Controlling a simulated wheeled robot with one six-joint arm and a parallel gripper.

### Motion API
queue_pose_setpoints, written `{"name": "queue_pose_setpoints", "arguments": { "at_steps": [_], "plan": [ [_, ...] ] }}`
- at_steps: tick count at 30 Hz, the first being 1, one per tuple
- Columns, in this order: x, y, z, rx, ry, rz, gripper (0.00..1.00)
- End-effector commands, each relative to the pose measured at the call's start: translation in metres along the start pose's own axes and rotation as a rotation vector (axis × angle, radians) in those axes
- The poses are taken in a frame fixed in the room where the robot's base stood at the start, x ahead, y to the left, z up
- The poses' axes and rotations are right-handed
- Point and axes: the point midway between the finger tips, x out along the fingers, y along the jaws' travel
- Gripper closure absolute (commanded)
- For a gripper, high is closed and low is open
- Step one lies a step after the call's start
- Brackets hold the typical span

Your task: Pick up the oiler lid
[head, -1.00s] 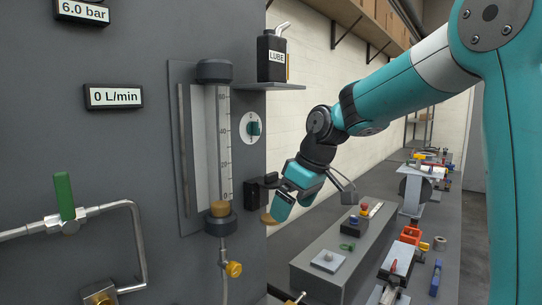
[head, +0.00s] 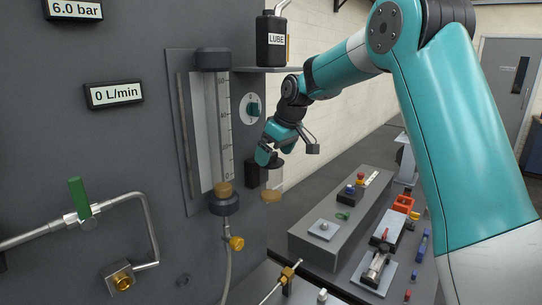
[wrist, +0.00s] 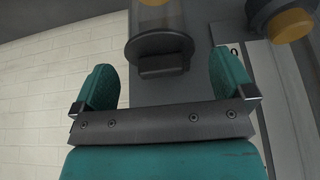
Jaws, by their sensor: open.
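The oiler is a small clear cup with amber oil (head: 271,196), mounted on the grey panel below the shelf. Its dark lid (head: 277,163) is on top, partly hidden behind my gripper. In the wrist view the round dark lid (wrist: 158,44) with a blocky knob sits at the top middle. My gripper (head: 268,157) is close to the lid at its upper left in the head view. In the wrist view its two teal fingers (wrist: 162,68) are open and wide apart, with the knob between them and nothing held.
A flow meter tube (head: 224,130) stands just left of the oiler on the panel. A shelf with a black LUBE bottle (head: 272,42) is above. A grey bench block (head: 330,240) with small parts lies below right.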

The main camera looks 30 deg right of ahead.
Motion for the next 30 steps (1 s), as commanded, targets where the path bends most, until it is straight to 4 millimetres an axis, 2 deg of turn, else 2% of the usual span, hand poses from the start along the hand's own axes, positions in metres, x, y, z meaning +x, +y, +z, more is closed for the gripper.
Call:
{"name": "queue_pose_setpoints", "arguments": {
  "at_steps": [1, 3, 8, 14, 20, 30],
  "plan": [
    [0.000, 0.000, -0.010, -0.002, -0.001, -0.001, 0.00],
    [0.005, -0.001, -0.015, 0.001, -0.003, -0.002, 0.00],
    [0.016, 0.000, -0.013, 0.001, 0.000, 0.000, 0.00],
    [0.017, 0.000, -0.012, 0.001, 0.000, 0.000, 0.00],
    [0.017, 0.000, -0.012, 0.001, 0.000, 0.000, 0.45],
    [0.015, 0.000, -0.011, 0.001, 0.002, 0.001, 0.46]
  ]
}}
